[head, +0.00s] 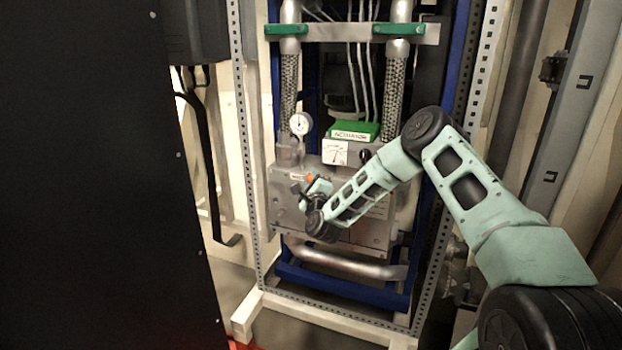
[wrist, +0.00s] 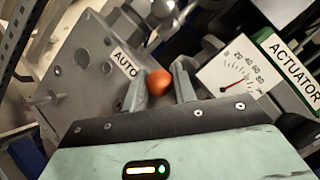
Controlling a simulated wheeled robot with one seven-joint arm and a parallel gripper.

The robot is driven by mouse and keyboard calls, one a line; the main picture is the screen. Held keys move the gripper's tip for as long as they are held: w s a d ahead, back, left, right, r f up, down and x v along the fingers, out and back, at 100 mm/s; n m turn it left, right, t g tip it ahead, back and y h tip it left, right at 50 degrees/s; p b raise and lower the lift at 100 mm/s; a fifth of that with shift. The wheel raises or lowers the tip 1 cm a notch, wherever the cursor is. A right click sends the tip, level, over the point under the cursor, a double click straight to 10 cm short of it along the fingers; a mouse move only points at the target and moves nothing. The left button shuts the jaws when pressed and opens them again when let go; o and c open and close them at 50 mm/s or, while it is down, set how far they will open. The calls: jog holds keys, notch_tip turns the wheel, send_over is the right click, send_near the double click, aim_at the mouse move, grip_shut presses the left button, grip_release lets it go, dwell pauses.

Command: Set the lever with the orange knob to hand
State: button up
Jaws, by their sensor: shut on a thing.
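The orange knob (wrist: 158,82) of the lever sits between the two fingers of my gripper (wrist: 158,88) in the wrist view, and the gripper is shut on it. The knob also shows small in the head view (head: 309,178), at the end of my arm. A label reading AUTO (wrist: 124,66) is on the grey box face (wrist: 85,75) just left of the knob. The lever's shaft is hidden behind the fingers. I see no HAND label.
A white dial gauge (wrist: 236,84) and a green ACTUATOR sign (wrist: 290,65) are right of my gripper. In the head view, a round gauge (head: 300,124) stands above the box, a bent pipe (head: 345,262) runs below, and a dark cabinet (head: 90,180) fills the left.

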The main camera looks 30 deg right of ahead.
jog(key=shift+f, duration=0.25)
jog(key=n, duration=0.1)
jog(key=f+n+g+y+p, duration=0.1)
jog(key=shift+s+n, duration=0.15)
jog(key=shift+n, duration=0.25)
jog(key=shift+c, duration=0.2)
jog(key=shift+o, duration=0.2)
jog(key=n, duration=0.1)
jog(key=f+n+g+p, duration=0.1)
jog(key=n+g, duration=0.1)
jog(key=shift+s+d+f+y, duration=0.15)
jog(key=shift+s+d+y, duration=0.1)
jog(key=shift+y, duration=0.05)
jog(key=shift+s+d+f+n+g+p, duration=0.2)
jog(key=shift+s+f+n+g+p, duration=0.15)
jog(key=shift+n+g, duration=0.25)
jog(key=shift+s+d+f+n+g+p, duration=0.1)
jog(key=shift+d+f+n+g+p, duration=0.15)
jog(key=shift+n+g+p, duration=0.3)
jog(key=shift+s+d+f+n+g+p, duration=0.25)
jog(key=shift+n+g+p, duration=0.15)
jog(key=shift+n, duration=0.25)
jog(key=shift+c, duration=0.2)
jog(key=o, duration=1)
jog(key=shift+c, duration=0.2)
jog(key=shift+a+r, duration=0.1)
